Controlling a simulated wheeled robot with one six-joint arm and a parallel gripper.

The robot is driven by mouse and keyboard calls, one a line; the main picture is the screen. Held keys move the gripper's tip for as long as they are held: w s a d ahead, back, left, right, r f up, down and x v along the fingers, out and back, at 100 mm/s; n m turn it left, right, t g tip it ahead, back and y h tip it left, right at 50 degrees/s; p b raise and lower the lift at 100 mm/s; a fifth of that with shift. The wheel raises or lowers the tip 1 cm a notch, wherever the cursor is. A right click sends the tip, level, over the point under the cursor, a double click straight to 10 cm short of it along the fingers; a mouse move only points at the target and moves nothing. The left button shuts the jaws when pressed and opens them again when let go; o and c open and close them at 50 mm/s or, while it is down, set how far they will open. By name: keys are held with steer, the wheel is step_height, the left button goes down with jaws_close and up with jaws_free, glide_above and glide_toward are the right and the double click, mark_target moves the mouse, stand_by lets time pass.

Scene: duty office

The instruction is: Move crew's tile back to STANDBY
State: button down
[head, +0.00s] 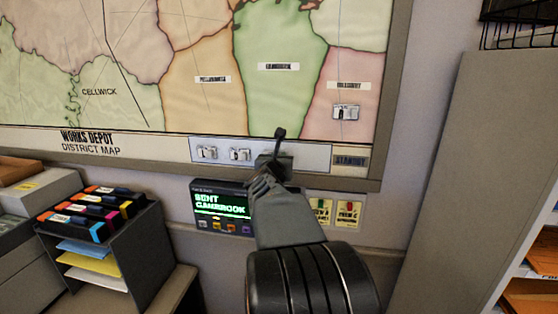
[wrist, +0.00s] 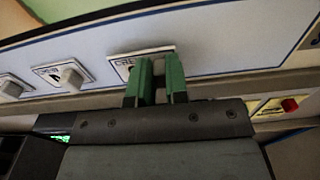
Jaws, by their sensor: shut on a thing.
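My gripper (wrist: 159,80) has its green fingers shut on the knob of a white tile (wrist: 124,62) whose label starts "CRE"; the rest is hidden. That tile is at the pale standby strip (wrist: 225,65), right of two other tiles (wrist: 62,75); whether it lies fully flat cannot be told. In the head view my gripper (head: 277,158) covers the held tile. The strip (head: 313,154) ends at a STANDBY label (head: 350,161). Two white tiles (head: 207,153) (head: 240,154) sit on its left part. Another tile (head: 346,112) is on the pink map district.
The district map (head: 200,80) fills the wall above. A rack of folders (head: 100,220) stands at left, a grey cabinet (head: 460,170) at right.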

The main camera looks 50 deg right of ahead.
steer(key=shift+w+d, duration=0.2)
steer(key=shift+d, duration=0.1)
stand_by(0.5)
steer(key=c, duration=1)
jaws_free()
steer(key=shift+c, duration=0.2)
steer(key=shift+s+a, duration=0.1)
steer(key=shift+a, duration=0.05)
steer(key=b+v, duration=0.1)
steer(key=v, duration=1.2)
steer(key=shift+s+a, duration=0.15)
steer(key=shift+a, duration=0.15)
